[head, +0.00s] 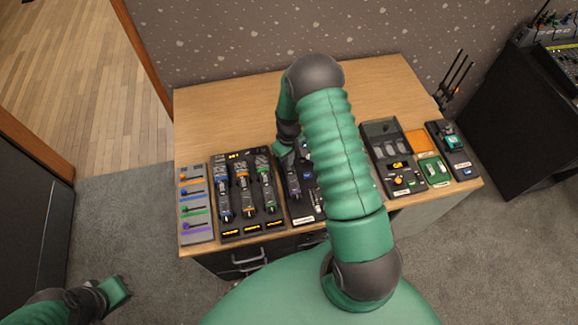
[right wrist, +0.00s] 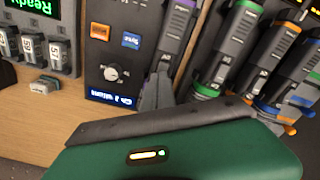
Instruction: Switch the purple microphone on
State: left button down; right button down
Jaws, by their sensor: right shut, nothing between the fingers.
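The purple microphone (right wrist: 176,32) is a dark grey handheld body with a purple band near the top edge of the right wrist view. It lies against a dark panel (right wrist: 112,75) with a blue Sync button and a knob. My right gripper (right wrist: 158,90) is shut and empty, with its grey fingertips at the microphone's lower part. I cannot tell whether they touch it. The microphone's switch is not clear. In the head view my right gripper (head: 285,153) is at the back of that panel, partly hidden by my arm. My left gripper (head: 118,290) is at the lower left, away from the desk.
A panel of coloured sliders (head: 197,229) is farther left. More control boxes (head: 396,170) stand to the right. The wooden desk (head: 220,112) is clear behind the devices.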

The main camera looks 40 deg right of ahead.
jog(key=shift+r, duration=0.1)
notch_tip(320, 180, up, 2)
jog(key=shift+r+p, duration=0.15)
jog(key=shift+p, duration=0.95)
notch_tip(320, 180, up, 4)
jog(key=p, duration=0.3)
jog(key=shift+r, duration=0.25)
